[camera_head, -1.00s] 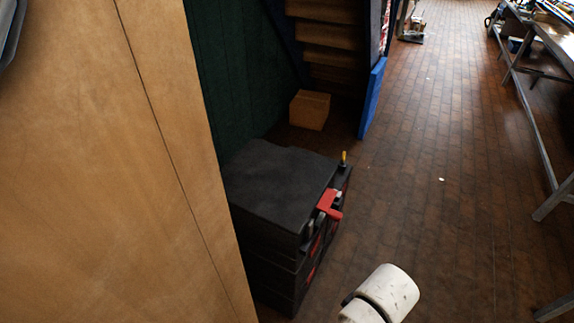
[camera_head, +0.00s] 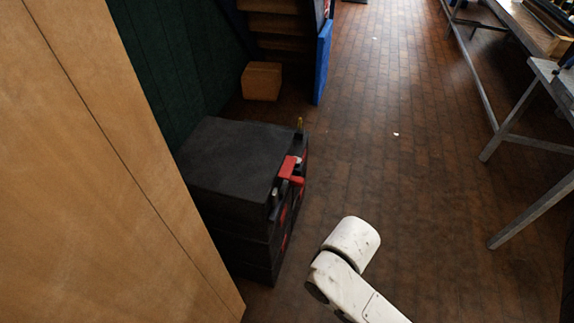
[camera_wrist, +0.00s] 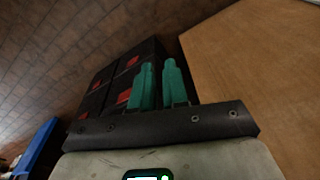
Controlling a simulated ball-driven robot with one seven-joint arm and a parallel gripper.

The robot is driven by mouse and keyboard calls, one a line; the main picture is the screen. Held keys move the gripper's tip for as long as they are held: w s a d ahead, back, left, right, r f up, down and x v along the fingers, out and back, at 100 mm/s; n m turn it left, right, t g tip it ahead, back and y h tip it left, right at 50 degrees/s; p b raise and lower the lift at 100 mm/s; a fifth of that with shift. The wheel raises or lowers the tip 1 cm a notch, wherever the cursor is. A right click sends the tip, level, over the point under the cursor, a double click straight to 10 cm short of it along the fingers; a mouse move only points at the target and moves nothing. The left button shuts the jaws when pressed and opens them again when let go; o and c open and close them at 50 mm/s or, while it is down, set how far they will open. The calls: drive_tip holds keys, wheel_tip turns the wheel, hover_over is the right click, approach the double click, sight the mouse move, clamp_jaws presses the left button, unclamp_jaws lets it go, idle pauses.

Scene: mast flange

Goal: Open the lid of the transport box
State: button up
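The transport box (camera_head: 232,225) is a black case on the floor beside a wooden panel in the head view. Its dark flat lid (camera_head: 235,160) is closed, with a red latch (camera_head: 291,170) at the right side. In the wrist view the box (camera_wrist: 103,92) shows as dark blocks with red parts, beyond my fingers. My gripper (camera_wrist: 159,72) has two teal fingers standing close together with a narrow gap and nothing between them. It is apart from the box, as far as I can tell. The gripper is outside the head view, where only my white arm link shows.
A tall wooden panel (camera_head: 90,160) stands close along the left. A cardboard box (camera_head: 262,81) and a blue panel (camera_head: 322,62) are behind the transport box. Metal-legged benches (camera_head: 520,120) stand at the right. The brick floor (camera_head: 400,190) between is clear.

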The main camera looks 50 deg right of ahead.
drive_tip(key=o, duration=0.4)
drive_tip(key=w+f+m+t+y, duration=0.1)
drive_tip(key=w+f+y, duration=0.1)
drive_tip(key=w+f, duration=0.1)
drive_tip(key=w+f+m+t+y, duration=0.1)
drive_tip(key=w, duration=0.1)
drive_tip(key=shift+w+a+f+m+t+y, duration=0.1)
drive_tip(key=shift+w+f+m+t+y, duration=0.1)
drive_tip(key=shift+m+t+y, duration=0.1)
drive_tip(key=w+d+r+m+t, duration=0.2)
drive_tip(key=w+d+m+t, duration=0.7)
drive_tip(key=d+t, duration=0.15)
drive_tip(key=d+r+m+t+h, duration=0.35)
drive_tip(key=d+m+h, duration=0.2)
drive_tip(key=d, duration=0.55)
drive_tip(key=shift+m+y, duration=0.35)
drive_tip(key=shift+m, duration=0.1)
drive_tip(key=w, duration=1)
drive_tip(key=shift+f, duration=0.1)
drive_tip(key=shift+c, duration=0.2)
clamp_jaws()
